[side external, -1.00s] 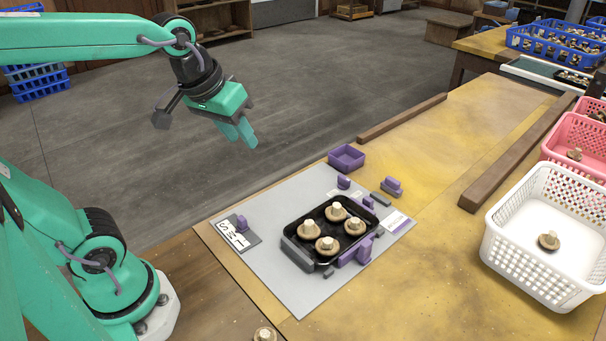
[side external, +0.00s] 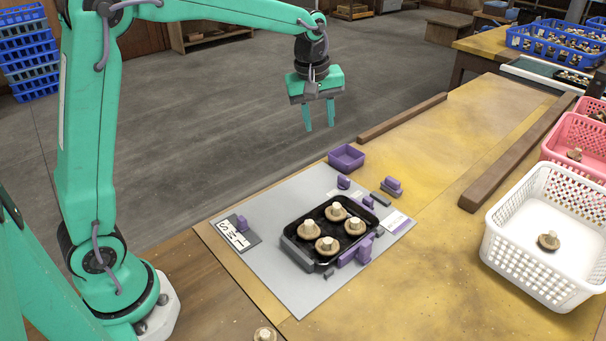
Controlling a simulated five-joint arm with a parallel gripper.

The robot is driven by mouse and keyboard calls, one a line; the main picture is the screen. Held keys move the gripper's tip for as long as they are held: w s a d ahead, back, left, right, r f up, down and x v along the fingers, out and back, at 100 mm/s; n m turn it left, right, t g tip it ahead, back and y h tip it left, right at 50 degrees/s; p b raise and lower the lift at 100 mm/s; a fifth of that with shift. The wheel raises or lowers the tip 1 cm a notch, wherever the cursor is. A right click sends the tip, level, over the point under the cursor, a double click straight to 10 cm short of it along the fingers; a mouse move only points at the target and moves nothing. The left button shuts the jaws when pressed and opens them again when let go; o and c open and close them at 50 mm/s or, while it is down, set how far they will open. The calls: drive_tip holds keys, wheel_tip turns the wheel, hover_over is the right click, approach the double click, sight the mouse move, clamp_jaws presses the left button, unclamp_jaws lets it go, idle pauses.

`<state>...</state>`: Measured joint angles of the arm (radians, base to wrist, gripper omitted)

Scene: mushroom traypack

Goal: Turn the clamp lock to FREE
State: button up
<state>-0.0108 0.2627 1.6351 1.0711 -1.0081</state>
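My gripper (side external: 319,117) hangs open and empty, pointing down, above and behind the grey board (side external: 290,285). A black tray (side external: 313,268) with several mushrooms sits on the board. A purple block (side external: 356,252) stands at the tray's right front side. Small purple pieces stand behind the tray (side external: 343,182) and at its back right (side external: 368,202). A purple knob (side external: 242,222) stands on a dark plate with a white lettered label (side external: 234,236) at the board's left. I cannot tell which piece is the clamp lock, and FREE is not readable.
A purple open box (side external: 346,158) stands at the board's back corner. Another purple piece (side external: 391,186) lies right of the board's back edge. A white basket (side external: 515,258) and a pink basket (side external: 570,138) stand at the right. Wooden rails (side external: 402,119) edge the yellow table.

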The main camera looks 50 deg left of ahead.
drive_tip(key=w+f+n+g, duration=0.1)
drive_tip(key=w+f+n, duration=0.2)
drive_tip(key=w+f, duration=0.3)
drive_tip(key=n+g, duration=0.1)
drive_tip(key=n, duration=0.2)
hover_over(344, 177)
wheel_tip(344, 177, down, 8)
drive_tip(key=shift+r, duration=0.15)
drive_tip(key=shift+f, duration=3.9)
clamp_jaws()
